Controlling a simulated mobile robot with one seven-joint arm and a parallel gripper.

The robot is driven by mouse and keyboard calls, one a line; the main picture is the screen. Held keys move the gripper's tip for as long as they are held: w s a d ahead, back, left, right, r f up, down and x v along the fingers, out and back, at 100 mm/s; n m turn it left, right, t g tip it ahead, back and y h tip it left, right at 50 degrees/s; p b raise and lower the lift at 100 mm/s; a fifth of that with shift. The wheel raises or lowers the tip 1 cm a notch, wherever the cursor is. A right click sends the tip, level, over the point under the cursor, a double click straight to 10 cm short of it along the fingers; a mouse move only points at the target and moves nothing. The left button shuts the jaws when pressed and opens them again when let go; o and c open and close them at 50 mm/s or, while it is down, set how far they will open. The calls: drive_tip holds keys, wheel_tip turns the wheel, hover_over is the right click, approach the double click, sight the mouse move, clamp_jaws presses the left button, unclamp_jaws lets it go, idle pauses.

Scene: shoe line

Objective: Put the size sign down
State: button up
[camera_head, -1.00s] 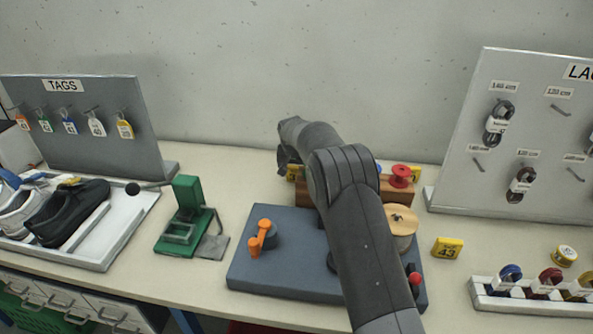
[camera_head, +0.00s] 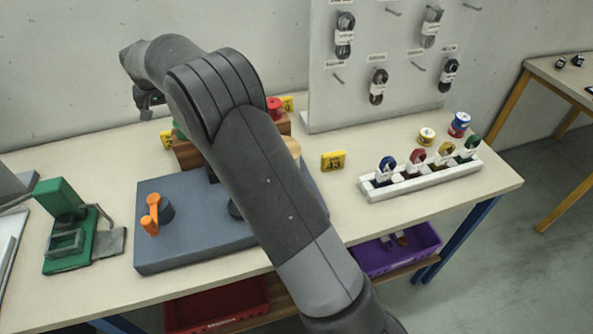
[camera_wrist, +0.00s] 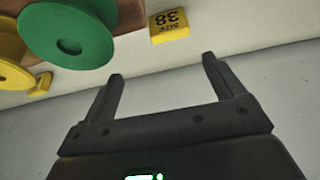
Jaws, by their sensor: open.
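A yellow size sign reading 38 (camera_wrist: 170,25) is at the top of the wrist view, apart from my gripper. It appears to be the yellow sign (camera_head: 166,139) at the left end of the wooden spool rack in the head view. My gripper (camera_wrist: 163,75) is open, with nothing between its fingers. In the head view my gripper (camera_head: 148,103) is above and slightly left of that sign, near the wall. Another yellow size sign (camera_head: 333,161), reading 43, stands on the bench right of the rack. A third yellow sign (camera_head: 287,103) shows behind the red spool.
The wooden rack (camera_head: 188,155) carries a green spool (camera_wrist: 68,35) and others, partly hidden by my arm. A blue-grey base with an orange handle (camera_head: 150,215) is in front. A white ribbon tray (camera_head: 420,180) and lace board (camera_head: 325,75) are right.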

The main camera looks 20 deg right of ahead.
drive_tip(key=s+d+r, duration=0.8)
drive_tip(key=d+r, duration=0.2)
drive_tip(key=s+d+r, duration=0.3)
drive_tip(key=s+d, duration=0.3)
drive_tip(key=s, duration=0.3)
drive_tip(key=s+d+r, duration=0.3)
drive_tip(key=s+d, duration=0.2)
drive_tip(key=s, duration=0.4)
drive_tip(key=s+d+f, duration=0.3)
drive_tip(key=s, duration=0.7)
drive_tip(key=s+d+f+t, duration=0.1)
drive_tip(key=s+d+f, duration=0.2)
drive_tip(key=s, duration=0.8)
drive_tip(key=shift+o, duration=0.4)
